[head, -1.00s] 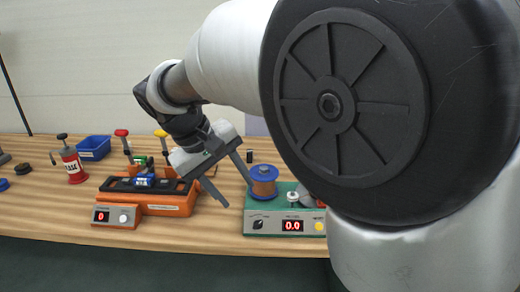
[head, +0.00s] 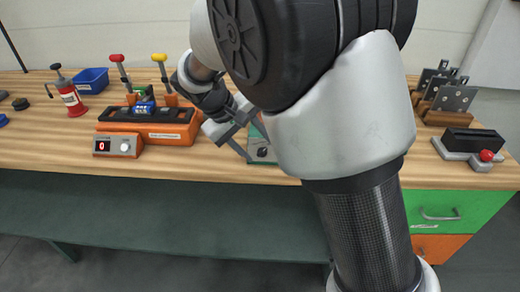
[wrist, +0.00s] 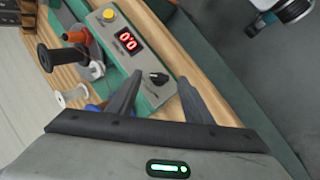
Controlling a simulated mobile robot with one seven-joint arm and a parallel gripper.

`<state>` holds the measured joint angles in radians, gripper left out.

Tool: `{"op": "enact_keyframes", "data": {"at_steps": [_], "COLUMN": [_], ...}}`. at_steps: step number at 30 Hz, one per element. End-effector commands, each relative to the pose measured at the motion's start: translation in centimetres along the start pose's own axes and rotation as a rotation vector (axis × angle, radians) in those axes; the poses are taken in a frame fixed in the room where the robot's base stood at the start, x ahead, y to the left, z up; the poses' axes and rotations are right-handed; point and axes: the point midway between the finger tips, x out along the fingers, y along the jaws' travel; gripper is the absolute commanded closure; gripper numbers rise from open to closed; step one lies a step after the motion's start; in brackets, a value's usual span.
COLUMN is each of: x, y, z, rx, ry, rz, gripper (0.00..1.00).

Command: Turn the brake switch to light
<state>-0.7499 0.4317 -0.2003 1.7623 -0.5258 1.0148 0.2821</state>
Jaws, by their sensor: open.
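The brake switch looks to be the black rotary knob (wrist: 158,78) on the front panel of the green machine (wrist: 150,56). Its markings are too small to read. In the wrist view, my gripper (wrist: 160,84) is open, with one finger on each side of the knob in the picture; I cannot tell whether they touch it. In the head view, my gripper (head: 254,148) hangs at the knob (head: 262,152), and my arm hides most of the green machine. The red display (wrist: 128,41) on the panel reads 0.0.
A yellow button (wrist: 109,15) sits on the same panel. A white spool (wrist: 74,97) and a black-flanged spool (wrist: 58,57) stand beside it. An orange machine (head: 160,132) stands left of my gripper. A black block with a red button (head: 486,155) stands at right.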

Motion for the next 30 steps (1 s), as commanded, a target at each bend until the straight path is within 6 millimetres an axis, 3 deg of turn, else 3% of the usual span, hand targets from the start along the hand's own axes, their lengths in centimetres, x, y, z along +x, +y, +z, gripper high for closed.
{"op": "enact_keyframes", "data": {"at_steps": [6, 17, 24, 30], "x": [2.6, 3.1, 3.1, 3.1], "y": [0.0, 0.0, 0.0, 0.0], "z": [0.0, 0.0, 0.0, 0.0], "rx": [-0.001, 0.0, 0.0, -0.008], "ry": [-0.001, 0.0, 0.0, 0.0], "rz": [0.0, 0.0, 0.0, 0.005], "gripper": [0.54, 0.54, 0.93, 0.95]}}
